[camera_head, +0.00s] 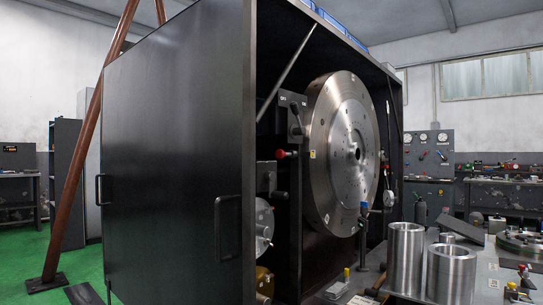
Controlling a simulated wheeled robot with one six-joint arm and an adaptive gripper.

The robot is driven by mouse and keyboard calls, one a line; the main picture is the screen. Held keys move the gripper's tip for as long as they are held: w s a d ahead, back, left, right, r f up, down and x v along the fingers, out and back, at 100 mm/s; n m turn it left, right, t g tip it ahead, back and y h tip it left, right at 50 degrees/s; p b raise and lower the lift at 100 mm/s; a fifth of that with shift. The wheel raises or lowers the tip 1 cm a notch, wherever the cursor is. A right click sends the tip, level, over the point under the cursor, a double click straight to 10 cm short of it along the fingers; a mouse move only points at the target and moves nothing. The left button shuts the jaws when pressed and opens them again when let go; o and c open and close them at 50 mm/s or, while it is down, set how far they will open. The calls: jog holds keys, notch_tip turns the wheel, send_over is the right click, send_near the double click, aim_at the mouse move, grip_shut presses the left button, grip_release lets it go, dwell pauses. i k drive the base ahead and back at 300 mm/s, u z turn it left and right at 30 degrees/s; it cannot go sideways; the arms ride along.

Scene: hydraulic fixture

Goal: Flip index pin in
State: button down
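A large round steel faceplate (325,165) stands upright inside the dark cabinet. Left of it is a lever with a red knob (281,154), pointing left, with a small yellow tag beside its base. A black-handled lever (296,120) sits above it on a dark box. A black handle (278,195) lies lower left. A blue-ended part (364,207) shows at the disc's lower right edge. I cannot tell which of these is the index pin. My gripper is not in view.
A wide dark cabinet door (175,160) with handles stands open at left and blocks that side. A bench at lower right carries two steel cylinders (451,275) and (405,256), and small fittings. Green floor (85,270) is open at far left. A red-brown post leans there.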

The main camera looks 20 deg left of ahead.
aim_at(279, 154)
jog(key=u, duration=0.5)
jog(key=i, duration=1.2)
jog(key=z, duration=0.5)
